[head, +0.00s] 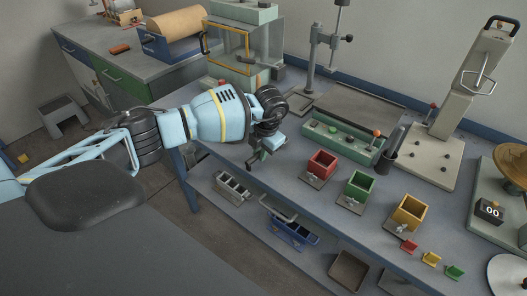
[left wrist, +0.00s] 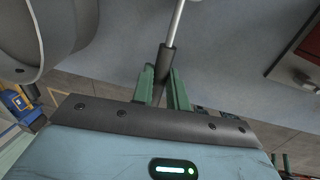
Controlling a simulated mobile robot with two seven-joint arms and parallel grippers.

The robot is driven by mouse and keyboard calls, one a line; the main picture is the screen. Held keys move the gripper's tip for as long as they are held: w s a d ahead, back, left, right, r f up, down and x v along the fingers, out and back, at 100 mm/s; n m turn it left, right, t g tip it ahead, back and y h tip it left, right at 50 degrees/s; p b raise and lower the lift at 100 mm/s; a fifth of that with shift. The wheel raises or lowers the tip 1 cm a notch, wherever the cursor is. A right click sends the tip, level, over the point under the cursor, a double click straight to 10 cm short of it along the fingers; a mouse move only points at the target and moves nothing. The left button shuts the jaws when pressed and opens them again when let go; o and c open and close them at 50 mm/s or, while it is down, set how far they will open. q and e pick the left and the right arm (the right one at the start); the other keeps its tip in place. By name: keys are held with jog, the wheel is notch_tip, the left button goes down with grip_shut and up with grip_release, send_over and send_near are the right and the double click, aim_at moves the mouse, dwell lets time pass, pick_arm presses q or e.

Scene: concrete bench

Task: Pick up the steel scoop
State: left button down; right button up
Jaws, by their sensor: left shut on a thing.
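The steel scoop shows in the left wrist view as a dark handle (left wrist: 165,64) with a thin bright steel shaft (left wrist: 177,18) running out past the top edge. Its bowl is outside that view. My left gripper (left wrist: 161,88) has its green fingers shut on the dark handle. In the head view my left gripper (head: 257,159) is at the bench's front edge, left of the red bin. The scoop is too hidden or small to make out there. My right gripper is not in view.
A red bin (head: 322,163), a green bin (head: 358,186) and a yellow bin (head: 409,213) stand along the bench. Behind them is a green block (head: 340,141) with knobs. A glass-sided case (head: 233,50) stands at the back left. A lower shelf holds trays.

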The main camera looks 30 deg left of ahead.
pick_arm(q)
jog(key=shift+r, duration=0.1)
jog(key=shift+r, duration=0.5)
notch_tip(320, 180, up, 2)
jog(key=shift+r, duration=0.1)
jog(key=shift+s+d+r, duration=0.15)
jog(key=shift+s+d, duration=0.25)
jog(key=shift+d, duration=0.05)
jog(key=s+d+r, duration=0.1)
jog(key=s+d, duration=0.9)
jog(key=shift+d+r+p, duration=0.15)
jog(key=shift+d+p, duration=0.15)
jog(key=shift+d, duration=0.05)
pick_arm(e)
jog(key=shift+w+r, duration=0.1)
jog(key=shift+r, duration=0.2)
pick_arm(q)
jog(key=shift+s, duration=0.1)
